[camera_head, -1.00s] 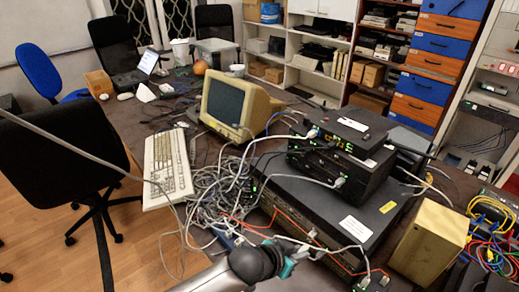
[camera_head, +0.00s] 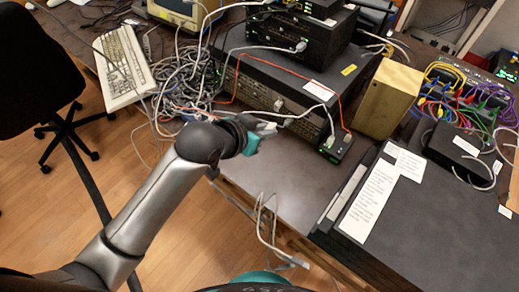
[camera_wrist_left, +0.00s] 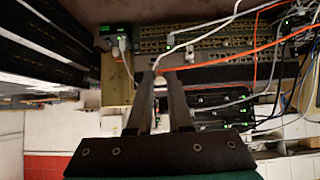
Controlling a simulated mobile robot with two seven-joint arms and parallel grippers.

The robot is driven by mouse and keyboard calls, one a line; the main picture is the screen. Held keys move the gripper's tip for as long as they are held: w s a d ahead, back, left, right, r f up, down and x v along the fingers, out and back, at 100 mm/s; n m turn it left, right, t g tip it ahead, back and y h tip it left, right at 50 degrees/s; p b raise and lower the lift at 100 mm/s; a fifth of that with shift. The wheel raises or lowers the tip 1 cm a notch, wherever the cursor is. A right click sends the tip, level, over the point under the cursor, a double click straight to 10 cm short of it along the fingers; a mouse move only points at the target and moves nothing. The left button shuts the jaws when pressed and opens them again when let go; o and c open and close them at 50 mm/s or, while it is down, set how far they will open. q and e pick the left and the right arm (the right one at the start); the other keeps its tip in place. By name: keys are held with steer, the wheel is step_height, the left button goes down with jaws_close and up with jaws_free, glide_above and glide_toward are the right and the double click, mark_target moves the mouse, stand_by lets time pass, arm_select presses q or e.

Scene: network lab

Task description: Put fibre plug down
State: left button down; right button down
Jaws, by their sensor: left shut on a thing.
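My left gripper (camera_head: 268,127) reaches in from the left and is above the table's front part, before the big black rack unit (camera_head: 285,82). In the left wrist view the two dark fingers (camera_wrist_left: 162,85) are close together, with a small pale thing (camera_wrist_left: 161,77) between their tips, which I take to be the fibre plug. An orange cable (camera_wrist_left: 205,65) and a white cable (camera_wrist_left: 185,44) run to the fingertips there. The plug's shape is mostly hidden by the fingers. My right gripper is not in view.
A small black box (camera_head: 338,146) with a plugged-in cable lies right of the gripper. A tan box (camera_head: 388,97) stands behind it. A cable tangle (camera_head: 185,75) lies left. A grey cable (camera_head: 268,225) hangs at the table edge. Bare table (camera_head: 275,175) shows in front.

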arm_select(q)
step_height(320, 180, down, 17)
steer(key=b, duration=0.5)
steer(key=shift+f, duration=0.1)
